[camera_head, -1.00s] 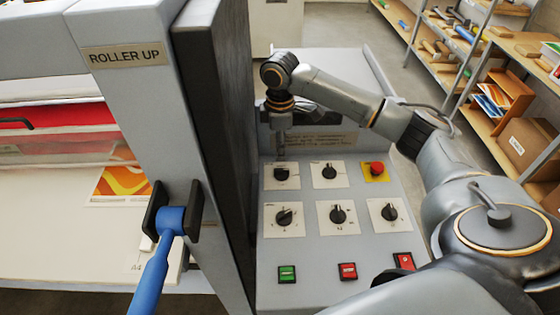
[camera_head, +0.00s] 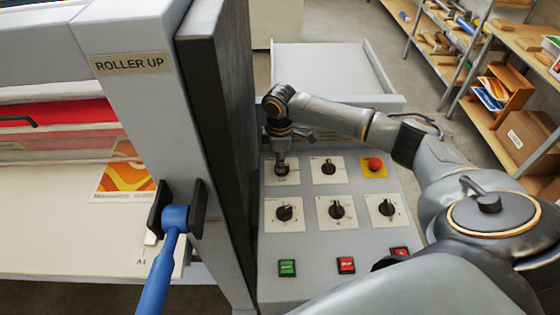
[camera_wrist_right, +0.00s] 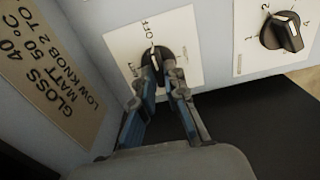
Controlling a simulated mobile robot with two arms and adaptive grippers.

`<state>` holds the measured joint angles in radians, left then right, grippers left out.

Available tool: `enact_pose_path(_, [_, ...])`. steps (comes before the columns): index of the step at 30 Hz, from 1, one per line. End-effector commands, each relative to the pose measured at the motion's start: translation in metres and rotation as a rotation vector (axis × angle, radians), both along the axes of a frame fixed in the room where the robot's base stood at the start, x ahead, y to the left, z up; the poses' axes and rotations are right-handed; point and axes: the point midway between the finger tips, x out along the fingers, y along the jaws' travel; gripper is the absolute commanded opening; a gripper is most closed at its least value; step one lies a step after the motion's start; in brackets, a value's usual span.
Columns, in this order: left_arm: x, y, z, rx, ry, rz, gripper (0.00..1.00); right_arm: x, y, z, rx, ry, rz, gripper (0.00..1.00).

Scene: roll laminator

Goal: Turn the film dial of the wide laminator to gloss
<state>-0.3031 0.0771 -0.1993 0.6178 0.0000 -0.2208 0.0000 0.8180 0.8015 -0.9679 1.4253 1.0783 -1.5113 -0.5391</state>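The control panel (camera_head: 310,245) of the laminator carries several black dials. The top left dial (camera_wrist_right: 157,62), on a white plate, has OFF printed above it; its side labels are too covered or small to read. Its white pointer aims at OFF. It also shows in the head view (camera_head: 282,170), partly hidden by the gripper. My right gripper (camera_wrist_right: 161,75) is at this dial, with one fingertip on each side of the knob. Whether the fingers press on it cannot be told. My left gripper is not in view.
A plaque (camera_wrist_right: 50,65) reads GLOSS 40 °C, MATT 50 °C. A second dial (camera_head: 328,167) and a red emergency button (camera_head: 375,164) stand to the right. Three dials and several push buttons lie below. A dark upright frame (camera_head: 222,130) and a blue lever (camera_head: 163,265) are left.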

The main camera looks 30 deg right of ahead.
Motion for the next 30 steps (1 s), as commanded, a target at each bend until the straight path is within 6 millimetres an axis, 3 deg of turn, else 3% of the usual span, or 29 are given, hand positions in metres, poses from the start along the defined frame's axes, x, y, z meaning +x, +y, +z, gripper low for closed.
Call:
enact_pose_path(14, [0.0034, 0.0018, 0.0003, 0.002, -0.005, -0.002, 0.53, 0.0004, -0.0003, 0.0003, 0.001, -0.001, -0.056, 0.0])
enact_pose_path(30, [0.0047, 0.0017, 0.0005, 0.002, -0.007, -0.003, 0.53, 0.0022, -0.0017, 0.0005, 0.002, -0.001, -0.491, 0.0])
